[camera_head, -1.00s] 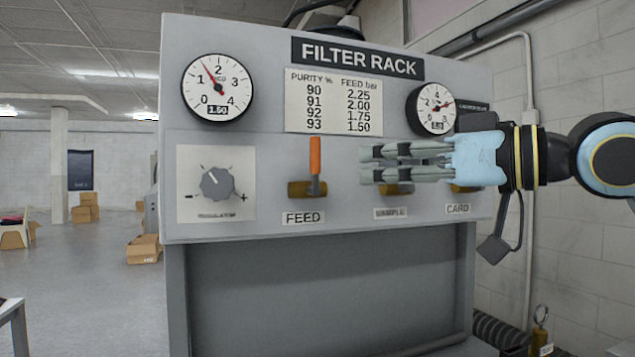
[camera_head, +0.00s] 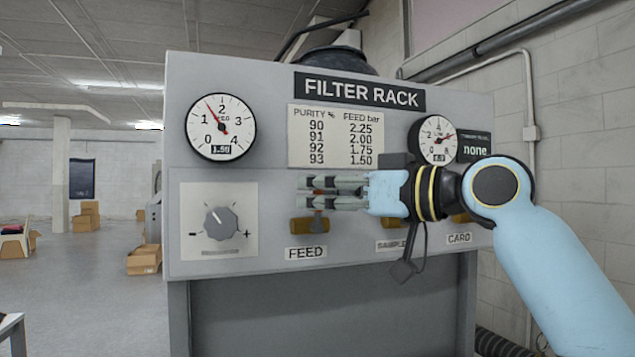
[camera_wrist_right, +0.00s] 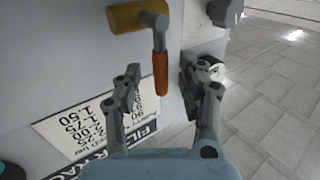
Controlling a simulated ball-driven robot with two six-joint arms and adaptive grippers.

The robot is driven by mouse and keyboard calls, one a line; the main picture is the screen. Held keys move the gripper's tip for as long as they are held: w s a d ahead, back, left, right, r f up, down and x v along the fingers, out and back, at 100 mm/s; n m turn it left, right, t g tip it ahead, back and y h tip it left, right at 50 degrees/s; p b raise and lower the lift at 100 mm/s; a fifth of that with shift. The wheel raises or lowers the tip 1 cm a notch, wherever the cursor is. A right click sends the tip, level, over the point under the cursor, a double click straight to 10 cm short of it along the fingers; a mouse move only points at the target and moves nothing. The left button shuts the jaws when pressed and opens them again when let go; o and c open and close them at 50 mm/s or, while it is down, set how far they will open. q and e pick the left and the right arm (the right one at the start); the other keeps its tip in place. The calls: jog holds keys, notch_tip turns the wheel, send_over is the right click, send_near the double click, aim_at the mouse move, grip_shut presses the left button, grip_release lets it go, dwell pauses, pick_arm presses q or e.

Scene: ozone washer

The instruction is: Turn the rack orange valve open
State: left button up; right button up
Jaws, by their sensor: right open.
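The feed valve (camera_head: 309,226) is a brass body on the rack front above the FEED label. Its orange handle (camera_wrist_right: 160,72) shows in the right wrist view, where it extends from the brass body (camera_wrist_right: 138,17) toward the FILTER RACK sign. In the head view the handle is hidden behind my right gripper. My right gripper (camera_head: 300,191) lies sideways in front of the valve, fingers pointing left. In the right wrist view its fingers (camera_wrist_right: 172,82) are open with the handle showing between them; I cannot tell whether they touch it. My left gripper is out of view.
The regulator knob (camera_head: 221,223) is left of the valve. The feed gauge (camera_head: 220,126) reads 1.50. The sample valve is partly hidden by my gripper, above its label (camera_head: 391,245). A small display (camera_head: 474,147) reads none. Floor left of the rack is open, with cardboard boxes (camera_head: 144,259).

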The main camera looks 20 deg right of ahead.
jog(key=shift+w+a, duration=0.4)
jog(key=shift+w, duration=0.05)
grip_shut()
jog(key=shift+w+a, duration=0.1)
jog(key=shift+w, duration=0.05)
dwell(0.3)
